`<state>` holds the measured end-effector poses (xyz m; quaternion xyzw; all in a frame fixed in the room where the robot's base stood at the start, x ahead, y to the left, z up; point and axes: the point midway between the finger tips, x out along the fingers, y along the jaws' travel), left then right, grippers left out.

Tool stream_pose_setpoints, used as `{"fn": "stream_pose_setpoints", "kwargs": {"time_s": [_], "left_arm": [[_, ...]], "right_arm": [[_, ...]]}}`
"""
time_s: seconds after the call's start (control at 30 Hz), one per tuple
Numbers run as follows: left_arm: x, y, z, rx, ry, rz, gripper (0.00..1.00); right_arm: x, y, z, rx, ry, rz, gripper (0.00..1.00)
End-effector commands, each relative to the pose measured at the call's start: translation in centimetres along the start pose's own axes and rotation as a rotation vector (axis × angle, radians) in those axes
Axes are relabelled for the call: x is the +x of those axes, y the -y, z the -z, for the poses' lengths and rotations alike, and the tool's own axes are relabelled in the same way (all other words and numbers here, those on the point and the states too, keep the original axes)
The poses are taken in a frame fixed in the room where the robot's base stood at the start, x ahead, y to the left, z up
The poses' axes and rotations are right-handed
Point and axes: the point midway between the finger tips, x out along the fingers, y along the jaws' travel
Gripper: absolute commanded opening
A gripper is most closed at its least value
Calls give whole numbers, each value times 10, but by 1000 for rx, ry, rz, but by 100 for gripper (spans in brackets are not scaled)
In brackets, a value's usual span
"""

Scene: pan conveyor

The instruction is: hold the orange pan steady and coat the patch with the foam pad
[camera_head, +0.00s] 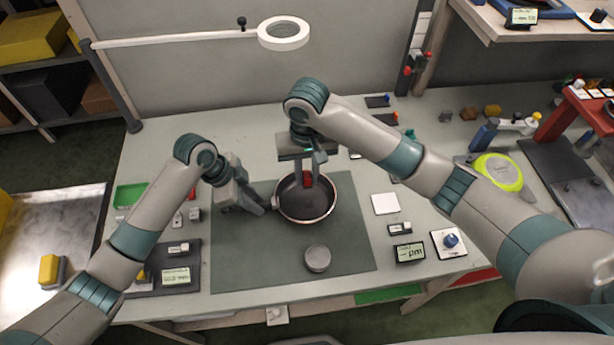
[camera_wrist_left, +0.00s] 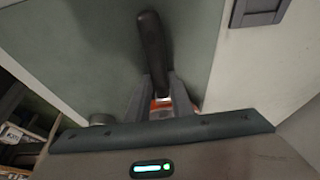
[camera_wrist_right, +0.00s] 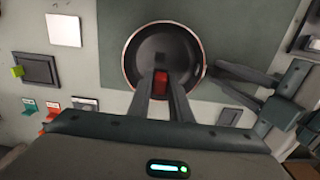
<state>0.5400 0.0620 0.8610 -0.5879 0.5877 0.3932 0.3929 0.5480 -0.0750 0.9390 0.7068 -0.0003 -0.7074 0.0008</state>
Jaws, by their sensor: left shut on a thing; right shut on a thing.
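The pan (camera_head: 296,210) has a dark inside and a thin coppery rim and sits on the dark grey mat. It also shows in the right wrist view (camera_wrist_right: 140,62). My left gripper (camera_head: 268,207) is shut at the pan's left side; the left wrist view shows a dark handle (camera_wrist_left: 152,50) at its fingers, with a bit of orange between them. My right gripper (camera_head: 307,174) is above the pan, shut on a small red block (camera_wrist_right: 161,83), likely the foam pad. Whether the pad touches the pan floor cannot be told. A patch is not clearly distinguishable in the dark pan.
A grey round tin (camera_head: 317,260) stands on the mat (camera_head: 255,270) in front of the pan. A white tile (camera_head: 385,204), a small display (camera_head: 409,252) and a blue-knobbed button (camera_head: 450,241) lie to the right. A ring lamp (camera_head: 283,33) hangs behind. The mat's front is mostly clear.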

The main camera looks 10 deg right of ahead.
Motion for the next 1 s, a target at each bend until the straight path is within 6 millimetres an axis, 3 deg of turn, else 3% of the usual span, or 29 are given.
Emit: {"fn": "stream_pose_setpoints", "kwargs": {"time_s": [0.23,0.73,0.77,0.83,1.0], "left_arm": [[0,0,0,-1,1,0,0],[0,0,0,-1,1,0,0],[0,0,0,-1,1,0,23],[0,0,0,-1,1,0,39],[0,0,0,0,1,0,42]], "right_arm": [[-17,0,0,0,0,1,0],[-18,0,0,0,0,0,0],[-18,0,0,0,0,0,0],[-18,0,0,0,0,0,0],[-18,0,0,0,0,0,0]]}}
